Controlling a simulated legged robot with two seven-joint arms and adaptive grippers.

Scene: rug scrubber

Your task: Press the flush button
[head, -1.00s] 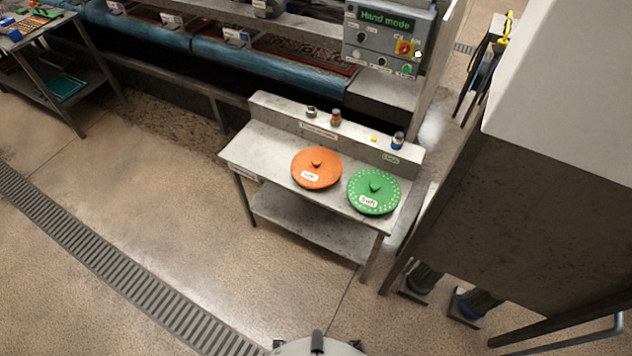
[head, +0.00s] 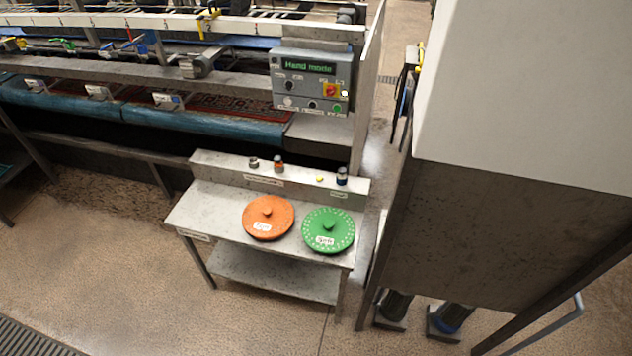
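The grey control panel (head: 311,77) stands at the top middle of the head view, above the end of the machine. Its green display (head: 309,67) reads "Hand mode". The lower row has a pale button (head: 288,101), a dark control (head: 312,105) and a green button (head: 337,108). The labels are too small to read, so I cannot tell which is the flush button. Neither of my grippers is in view.
A metal table (head: 205,212) stands in front, holding an orange disc (head: 280,222) and a green disc (head: 343,232). A large white and dark cabinet (head: 510,220) blocks the right side. Floor (head: 110,260) is clear at the lower left.

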